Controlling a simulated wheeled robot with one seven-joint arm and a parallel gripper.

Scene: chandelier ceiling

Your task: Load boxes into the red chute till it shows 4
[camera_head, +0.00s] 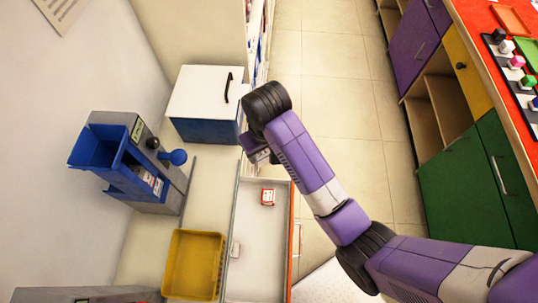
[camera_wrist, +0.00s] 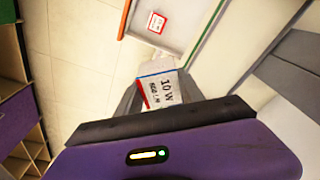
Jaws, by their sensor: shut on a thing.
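My gripper (camera_wrist: 160,92) is shut on a white box with red and blue edges (camera_wrist: 160,88) and black print, seen in the wrist view. In the head view, my gripper (camera_head: 258,152) is over the far end of the open drawer (camera_head: 262,235); the held box is mostly hidden there. A red-and-white box (camera_head: 267,197) lies in the drawer and also shows in the wrist view (camera_wrist: 157,22).
A yellow tray (camera_head: 193,262) sits beside the drawer. A white-topped blue box with a black handle (camera_head: 205,95) stands behind. Clear floor (camera_head: 320,90) lies right of the drawer.

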